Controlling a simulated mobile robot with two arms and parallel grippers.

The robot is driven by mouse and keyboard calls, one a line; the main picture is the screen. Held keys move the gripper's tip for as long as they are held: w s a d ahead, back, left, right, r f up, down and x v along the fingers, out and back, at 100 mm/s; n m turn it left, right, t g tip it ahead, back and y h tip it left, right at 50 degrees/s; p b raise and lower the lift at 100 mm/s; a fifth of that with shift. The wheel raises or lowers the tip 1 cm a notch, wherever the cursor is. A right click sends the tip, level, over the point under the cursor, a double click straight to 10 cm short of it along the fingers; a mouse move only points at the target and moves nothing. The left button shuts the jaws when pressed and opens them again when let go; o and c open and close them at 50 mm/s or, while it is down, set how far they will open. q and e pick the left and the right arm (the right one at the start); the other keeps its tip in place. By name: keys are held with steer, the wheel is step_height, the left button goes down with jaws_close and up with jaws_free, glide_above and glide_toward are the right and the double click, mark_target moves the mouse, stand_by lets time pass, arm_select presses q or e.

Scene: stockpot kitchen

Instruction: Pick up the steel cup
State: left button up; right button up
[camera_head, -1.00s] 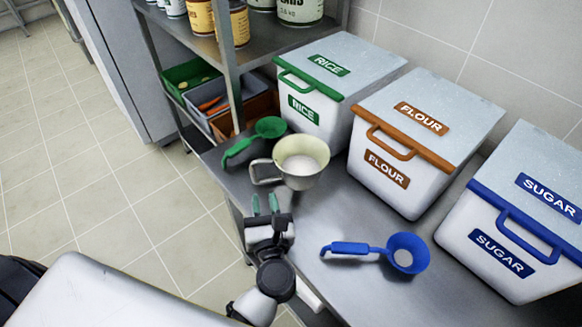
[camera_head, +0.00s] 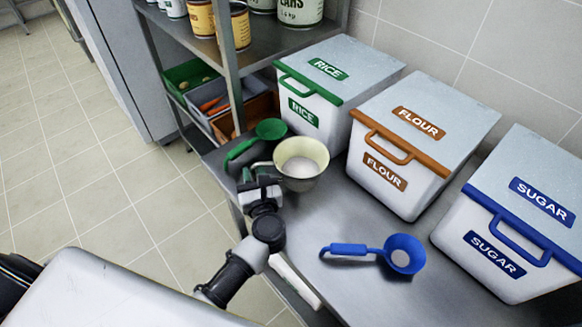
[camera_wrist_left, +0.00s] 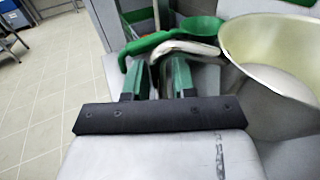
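The steel cup (camera_head: 302,176) stands upright on the metal counter, with white contents inside. Its rim and handle (camera_wrist_left: 190,47) show large in the left wrist view, where the cup (camera_wrist_left: 270,105) fills the right side. My left gripper (camera_head: 258,172) is at the handle on the cup's left side. In the wrist view its two green-tipped fingers (camera_wrist_left: 157,72) are apart, with the handle's outer end between or just beyond them. I cannot tell whether they touch it. My right gripper is not in view.
A green scoop (camera_head: 270,130) lies close behind the cup. A blue scoop (camera_head: 402,254) lies to the front right. RICE (camera_head: 318,112), FLOUR (camera_head: 390,192) and SUGAR (camera_head: 490,258) bins line the back. A shelf post (camera_head: 233,90) rises at the left.

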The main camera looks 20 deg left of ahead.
arm_select(q)
steer(key=shift+w, duration=0.1)
steer(key=shift+a, duration=0.1)
jaws_close()
steer(key=shift+r, duration=0.1)
